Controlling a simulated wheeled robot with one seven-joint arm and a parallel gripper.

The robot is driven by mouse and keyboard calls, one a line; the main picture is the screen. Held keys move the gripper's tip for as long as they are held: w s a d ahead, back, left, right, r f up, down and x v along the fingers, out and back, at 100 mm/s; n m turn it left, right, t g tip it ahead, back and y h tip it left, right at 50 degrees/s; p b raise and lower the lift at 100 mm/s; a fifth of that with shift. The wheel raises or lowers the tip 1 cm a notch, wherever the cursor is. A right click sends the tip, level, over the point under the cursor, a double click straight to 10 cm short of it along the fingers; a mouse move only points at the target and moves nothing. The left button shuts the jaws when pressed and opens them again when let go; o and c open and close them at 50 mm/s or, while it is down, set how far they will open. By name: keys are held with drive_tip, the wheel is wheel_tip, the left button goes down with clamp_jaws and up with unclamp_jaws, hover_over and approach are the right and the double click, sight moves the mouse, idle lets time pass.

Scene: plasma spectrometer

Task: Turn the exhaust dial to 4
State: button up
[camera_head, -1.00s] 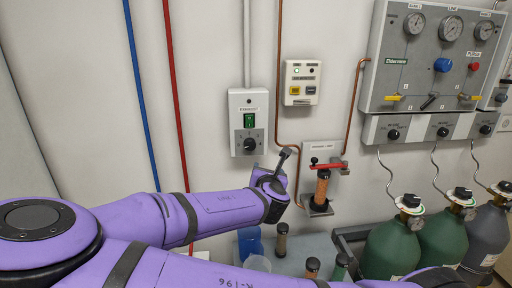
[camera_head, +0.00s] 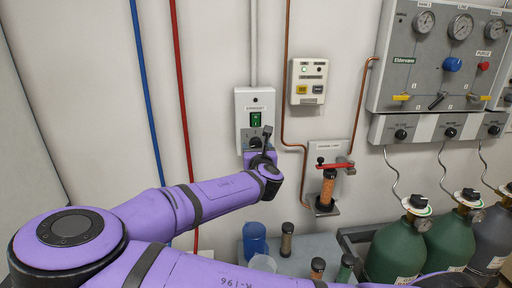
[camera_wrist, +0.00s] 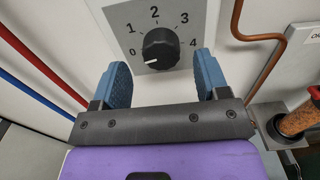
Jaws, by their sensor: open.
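The exhaust dial is a round black knob (camera_wrist: 161,48) on a light panel marked 0 to 4 in the wrist view. Its white mark points to the lower left, near the 0. My gripper (camera_wrist: 163,60) is open, with one blue finger pad on each side below the knob and nothing between them. The fingers look apart from the knob. In the head view, my gripper (camera_head: 266,147) is in front of the lower part of the exhaust box (camera_head: 255,103), partly hiding the dial. A green switch (camera_head: 255,119) sits above the dial.
A copper pipe (camera_head: 285,80) runs down just right of the box. A red-handled valve unit (camera_head: 328,175) is at lower right. Gas cylinders (camera_head: 398,250) stand far right.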

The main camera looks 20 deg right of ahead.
sight(256, 144)
drive_tip(key=shift+w+d, duration=0.25)
drive_tip(key=shift+w, duration=1)
drive_tip(key=shift+c, duration=0.4)
drive_tip(key=c, duration=0.8)
drive_tip(key=shift+c, duration=0.2)
